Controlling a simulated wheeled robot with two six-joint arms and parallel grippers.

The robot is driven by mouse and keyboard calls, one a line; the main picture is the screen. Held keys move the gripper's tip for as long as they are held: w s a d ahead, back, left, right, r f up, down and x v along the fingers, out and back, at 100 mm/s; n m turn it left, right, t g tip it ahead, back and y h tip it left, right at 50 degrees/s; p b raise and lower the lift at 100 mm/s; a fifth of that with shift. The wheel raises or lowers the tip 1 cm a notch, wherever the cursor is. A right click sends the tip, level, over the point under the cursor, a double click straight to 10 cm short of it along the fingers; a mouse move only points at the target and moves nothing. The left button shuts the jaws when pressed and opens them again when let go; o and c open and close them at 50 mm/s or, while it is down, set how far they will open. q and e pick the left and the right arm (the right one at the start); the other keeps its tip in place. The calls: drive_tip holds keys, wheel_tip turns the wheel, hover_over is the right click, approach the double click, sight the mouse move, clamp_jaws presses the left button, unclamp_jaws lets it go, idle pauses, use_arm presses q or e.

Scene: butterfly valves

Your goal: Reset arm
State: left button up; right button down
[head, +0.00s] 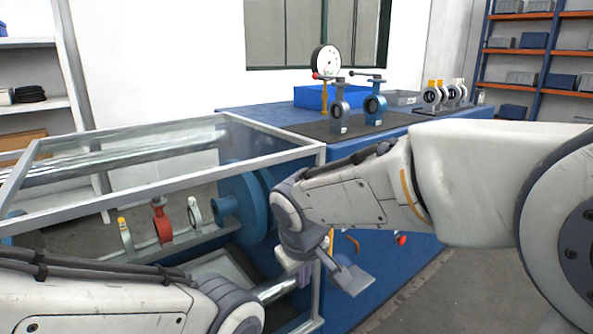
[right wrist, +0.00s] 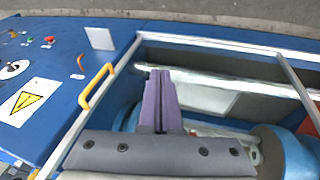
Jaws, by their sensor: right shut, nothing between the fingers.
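My right arm reaches in from the right in the head view and bends down at the wrist. My right gripper (head: 305,276) hangs at the right end of the framed test rig (head: 110,202), partly hidden behind my wrist. In the right wrist view its purple fingers (right wrist: 159,100) are together, with nothing between them, over the rig's opening. My left arm lies across the lower left of the head view. Its gripper is out of view.
A large blue flange (head: 243,208) and a red valve (head: 161,221) sit inside the rig. The blue bench (head: 243,112) behind carries a blue valve (head: 375,103) and a gauge (head: 326,60). A yellow handle (right wrist: 98,86) and warning label (right wrist: 33,101) are beside my gripper.

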drive_tip(key=s+d+f+g+y, duration=0.1)
drive_tip(key=s+d+f+g, duration=0.15)
drive_tip(key=s, duration=0.85)
drive_tip(key=s+d+f+g, duration=0.1)
drive_tip(key=s+f+g, duration=0.15)
drive_tip(key=s, duration=0.85)
wheel_tip(320, 180, up, 13)
drive_tip(key=p, duration=1.4)
drive_tip(key=shift+s+n+t, duration=0.2)
drive_tip(key=shift+n+t, duration=0.1)
